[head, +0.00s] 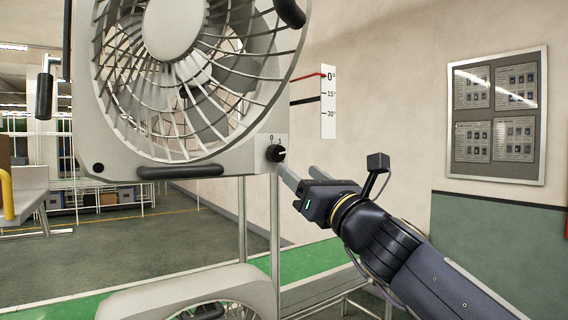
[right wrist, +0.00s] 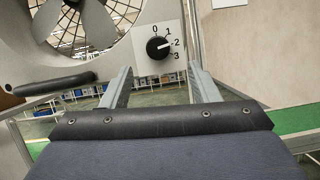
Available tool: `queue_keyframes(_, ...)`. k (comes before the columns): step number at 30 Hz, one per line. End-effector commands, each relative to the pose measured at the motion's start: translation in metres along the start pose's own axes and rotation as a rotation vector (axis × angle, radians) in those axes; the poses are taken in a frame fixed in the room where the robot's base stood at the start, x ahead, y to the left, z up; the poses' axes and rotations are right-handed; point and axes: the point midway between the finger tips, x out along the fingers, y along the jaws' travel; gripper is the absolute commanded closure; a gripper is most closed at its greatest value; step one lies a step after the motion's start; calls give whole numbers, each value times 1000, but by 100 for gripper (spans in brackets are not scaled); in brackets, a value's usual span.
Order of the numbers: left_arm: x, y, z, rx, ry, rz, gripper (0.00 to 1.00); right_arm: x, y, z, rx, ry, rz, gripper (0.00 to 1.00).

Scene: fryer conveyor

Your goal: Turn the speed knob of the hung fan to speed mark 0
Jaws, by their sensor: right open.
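The hung fan (head: 232,163) is a pale grey square-framed fan, filling the upper left of the head view. Its black speed knob (head: 275,153) sits at the lower right corner of the frame. In the right wrist view the knob (right wrist: 157,48) is clear, with marks 0, 1, 2 and 3 around its right side. Its white pointer line appears to aim close to mark 2. My right gripper (head: 299,174) is open and empty, just below and right of the knob in the head view. Its fingers (right wrist: 160,75) stand apart on either side below the knob. My left gripper is not in view.
A tilt scale (head: 328,102) with 0°, 15° and 30° is on the wall, a red pointer at 0°. A black handle bar (head: 180,171) runs along the fan's lower edge. Another fan (head: 190,291) is below, beside a green conveyor (head: 310,261). A notice board (head: 496,115) hangs right.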

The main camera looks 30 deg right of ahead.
Motion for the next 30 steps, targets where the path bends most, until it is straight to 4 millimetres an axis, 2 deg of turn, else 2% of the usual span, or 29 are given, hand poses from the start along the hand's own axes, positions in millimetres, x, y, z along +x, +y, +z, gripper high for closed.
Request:
queue_keyframes(12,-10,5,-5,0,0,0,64,62,-1,0,8,0,-1,45)
queue_keyframes(18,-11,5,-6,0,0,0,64,74,0,0,5,-1,-1,45)
queue_keyframes(25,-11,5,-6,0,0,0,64,74,0,0,4,-1,-1,45)
queue_keyframes(30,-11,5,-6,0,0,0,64,74,0,0,3,-1,-1,66)
